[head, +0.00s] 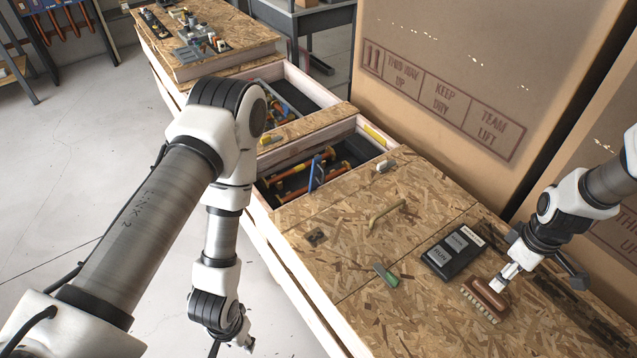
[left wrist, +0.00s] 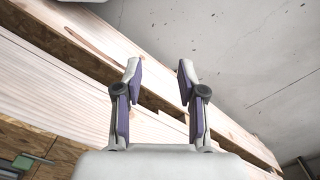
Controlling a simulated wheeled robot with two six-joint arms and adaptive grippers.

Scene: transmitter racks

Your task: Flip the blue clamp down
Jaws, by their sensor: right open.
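The blue clamp (head: 316,173) stands up, tilted, among orange-and-black bar clamps (head: 300,180) in the open compartment of the wooden bench. My left gripper (head: 246,344) hangs low in front of the bench's side, well apart from the clamp. In the left wrist view its two fingers (left wrist: 160,80) are spread with nothing between them. My right gripper (head: 505,277) is open above the bench top, close by a brown brush (head: 487,299); I cannot tell whether it touches the brush. The clamp does not show in the left wrist view.
On the bench top (head: 350,235) lie a black box (head: 454,253), a green-handled tool (head: 386,275) and a tan handle (head: 387,212). Large cardboard boxes (head: 450,60) stand behind. A second compartment (head: 290,98) is farther back. The floor (head: 60,180) at left is clear.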

